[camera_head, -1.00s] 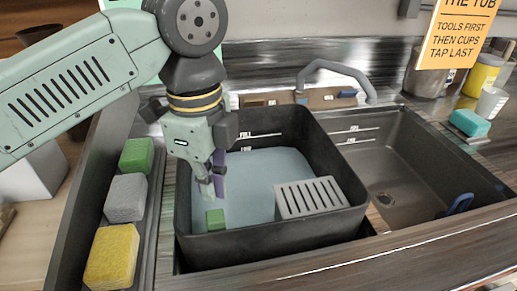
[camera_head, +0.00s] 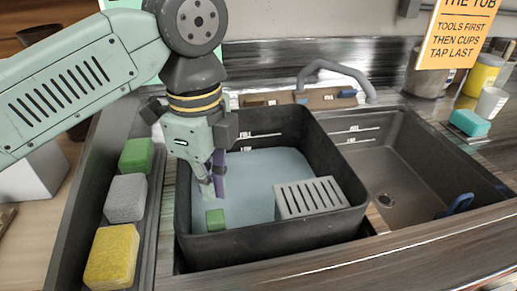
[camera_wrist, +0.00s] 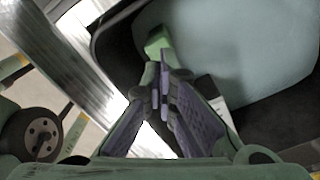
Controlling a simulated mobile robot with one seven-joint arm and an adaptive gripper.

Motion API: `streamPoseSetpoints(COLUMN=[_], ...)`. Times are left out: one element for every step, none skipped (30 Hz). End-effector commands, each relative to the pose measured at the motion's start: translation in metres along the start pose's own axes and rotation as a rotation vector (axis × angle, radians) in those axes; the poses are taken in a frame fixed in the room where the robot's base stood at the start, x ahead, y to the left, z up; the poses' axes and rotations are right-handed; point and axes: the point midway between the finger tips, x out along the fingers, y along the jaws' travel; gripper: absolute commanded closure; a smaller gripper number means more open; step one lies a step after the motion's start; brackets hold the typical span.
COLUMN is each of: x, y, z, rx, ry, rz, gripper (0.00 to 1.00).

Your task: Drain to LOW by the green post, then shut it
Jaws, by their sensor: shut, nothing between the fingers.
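A black tub (camera_head: 275,246) holds blue-grey liquid (camera_head: 262,170) and stands in the left part of the sink. A small green post (camera_head: 215,218) stands up at the tub's front left, at the liquid's edge; it also shows in the wrist view (camera_wrist: 157,42). My gripper (camera_head: 218,192) is over the tub's left side, fingers pointing down, just above and behind the post in the head view. In the wrist view its purple-padded fingertips (camera_wrist: 160,82) are together and empty, close to the post. Whether they touch it is unclear.
A grey slotted box (camera_head: 309,198) sits at the tub's right front. An empty basin (camera_head: 410,160) with a drain is to the right. Green, grey and yellow sponges (camera_head: 111,256) lie in a tray at left. A faucet (camera_head: 335,68) arches behind. An orange sign (camera_head: 458,35) hangs upper right.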

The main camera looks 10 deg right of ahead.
Motion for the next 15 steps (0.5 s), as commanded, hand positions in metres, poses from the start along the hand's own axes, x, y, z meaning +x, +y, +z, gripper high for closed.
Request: streamPoseSetpoints(x=[0.0000, 0.0000, 0.0000, 0.0000, 0.0000, 0.0000, 0.0000, 0.0000, 0.0000, 0.0000, -0.0001, -0.0006, -0.0015, -0.0029, -0.0056], y=[0.0000, 0.0000, 0.0000, 0.0000, 0.0000, 0.0000, 0.0000, 0.0000, 0.0000, 0.0000, 0.0000, 0.0000, 0.0000, 0.0000, 0.0000], z=[0.0000, 0.0000, 0.0000, 0.0000, 0.0000, 0.0000, 0.0000, 0.0000, 0.0000, 0.0000, 0.0000, 0.0000, 0.0000, 0.0001, 0.0001], rx=[0.000, 0.000, 0.000, 0.000, 0.000, 0.000, 0.000, 0.000, 0.000, 0.000, 0.000, 0.000, 0.000, 0.000, -0.001], ry=[0.000, 0.000, 0.000, 0.000, 0.000, 0.000, 0.000, 0.000, 0.000, 0.000, 0.000, 0.000, 0.000, 0.000, -0.001], rz=[0.000, 0.000, 0.000, 0.000, 0.000, 0.000, 0.000, 0.000, 0.000, 0.000, 0.000, 0.000, 0.000, 0.000, 0.000], gripper=[1.00, 1.00, 1.00, 1.00, 1.00, 1.00, 1.00, 1.00, 1.00, 1.00, 1.00, 1.00, 1.00, 1.00, 1.00])
